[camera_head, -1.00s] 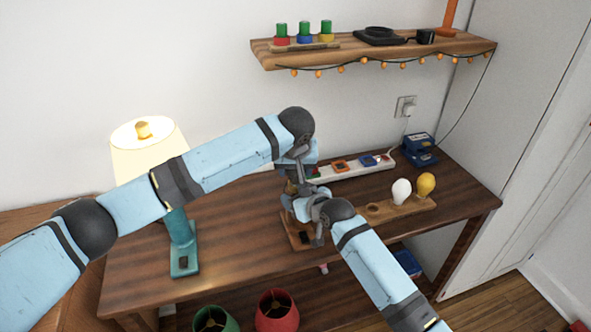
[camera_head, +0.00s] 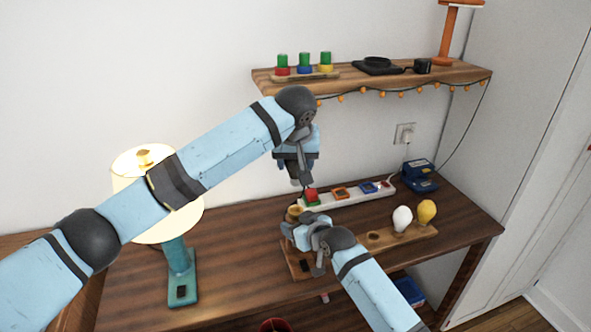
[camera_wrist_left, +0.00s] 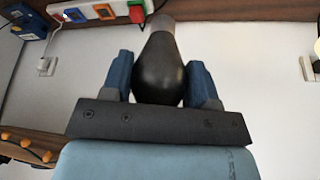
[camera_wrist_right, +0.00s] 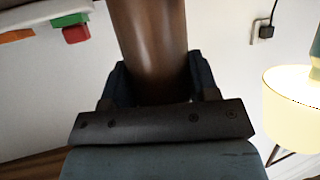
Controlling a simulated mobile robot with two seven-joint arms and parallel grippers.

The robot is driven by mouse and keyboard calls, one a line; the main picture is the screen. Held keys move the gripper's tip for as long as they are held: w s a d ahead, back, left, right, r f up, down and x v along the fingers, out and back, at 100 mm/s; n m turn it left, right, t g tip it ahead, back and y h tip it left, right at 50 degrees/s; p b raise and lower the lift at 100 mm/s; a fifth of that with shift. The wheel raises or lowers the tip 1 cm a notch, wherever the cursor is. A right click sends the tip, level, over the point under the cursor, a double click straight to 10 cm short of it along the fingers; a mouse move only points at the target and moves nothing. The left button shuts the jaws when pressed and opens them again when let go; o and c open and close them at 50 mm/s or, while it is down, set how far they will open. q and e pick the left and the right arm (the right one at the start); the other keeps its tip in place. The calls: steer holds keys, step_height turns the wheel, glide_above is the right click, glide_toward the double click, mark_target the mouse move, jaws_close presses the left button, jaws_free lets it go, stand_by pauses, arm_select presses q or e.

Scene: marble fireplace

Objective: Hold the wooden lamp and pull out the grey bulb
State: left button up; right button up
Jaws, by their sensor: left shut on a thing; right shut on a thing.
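The wooden lamp stands on the table in the head view, with its top (camera_head: 294,213) and base (camera_head: 289,262) showing. My right gripper (camera_head: 293,231) is shut around its stem. The brown stem (camera_wrist_right: 150,45) fills the space between the fingers in the right wrist view. My left gripper (camera_head: 296,168) is above the lamp and shut on the grey bulb (camera_wrist_left: 160,65). In the left wrist view the bulb's dark round end is between the blue fingers. In the head view, the bulb's lower end shows below the gripper, apart from the lamp's top.
A lit teal lamp (camera_head: 176,258) stands at the left of the table (camera_head: 230,270). A white power strip (camera_head: 348,197) lies behind the grippers. A wooden holder (camera_head: 377,238) with white (camera_head: 402,218) and yellow (camera_head: 426,211) bulbs is to the right. A shelf (camera_head: 450,82) is above.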

steer(key=o, duration=1.3)
steer(key=shift+o, duration=0.2)
